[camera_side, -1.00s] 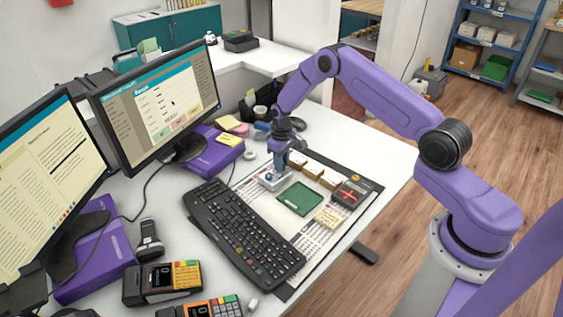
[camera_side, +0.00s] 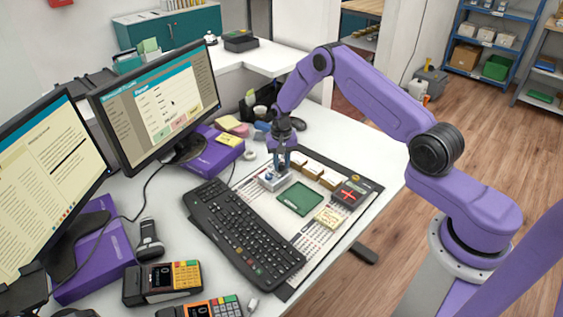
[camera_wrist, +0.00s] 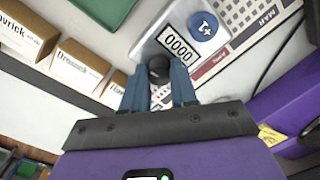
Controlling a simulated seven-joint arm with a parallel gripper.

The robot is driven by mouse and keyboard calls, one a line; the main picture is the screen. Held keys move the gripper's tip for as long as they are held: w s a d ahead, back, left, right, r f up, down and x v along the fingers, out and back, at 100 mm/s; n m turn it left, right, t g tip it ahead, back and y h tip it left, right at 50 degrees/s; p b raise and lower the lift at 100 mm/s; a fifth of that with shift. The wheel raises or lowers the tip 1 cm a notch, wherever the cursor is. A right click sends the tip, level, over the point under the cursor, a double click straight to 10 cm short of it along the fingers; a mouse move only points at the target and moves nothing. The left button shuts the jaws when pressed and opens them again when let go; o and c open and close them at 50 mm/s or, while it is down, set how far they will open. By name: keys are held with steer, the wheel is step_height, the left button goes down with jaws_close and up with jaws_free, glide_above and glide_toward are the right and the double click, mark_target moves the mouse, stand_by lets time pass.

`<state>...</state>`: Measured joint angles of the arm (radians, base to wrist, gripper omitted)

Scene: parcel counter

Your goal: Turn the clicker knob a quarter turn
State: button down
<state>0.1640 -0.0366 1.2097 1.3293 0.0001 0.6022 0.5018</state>
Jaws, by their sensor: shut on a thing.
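The clicker is a small pale box (camera_side: 270,183) on the desk mat, beside the keyboard. In the wrist view its counter display (camera_wrist: 179,47) reads 0000 and a round blue +1 button (camera_wrist: 204,27) sits on its top. Its dark knob (camera_wrist: 158,67) stands at the near end. My gripper (camera_wrist: 158,82) has its two blue-grey fingers shut on the knob, one on each side. In the side view my gripper (camera_side: 281,168) points down over the clicker, and the knob is too small to make out there.
A green tray (camera_side: 300,198) and a row of small boxes (camera_side: 313,171) lie close by on the mat. The black keyboard (camera_side: 243,232) is in front, and a dark device with a red cross (camera_side: 350,194) stands to the right.

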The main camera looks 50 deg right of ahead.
mark_target(281, 163)
steer(key=shift+m, duration=0.5)
steer(key=c, duration=0.9)
jaws_free()
steer(key=shift+o, duration=0.2)
steer(key=shift+r, duration=0.15)
step_height(281, 163, up, 17)
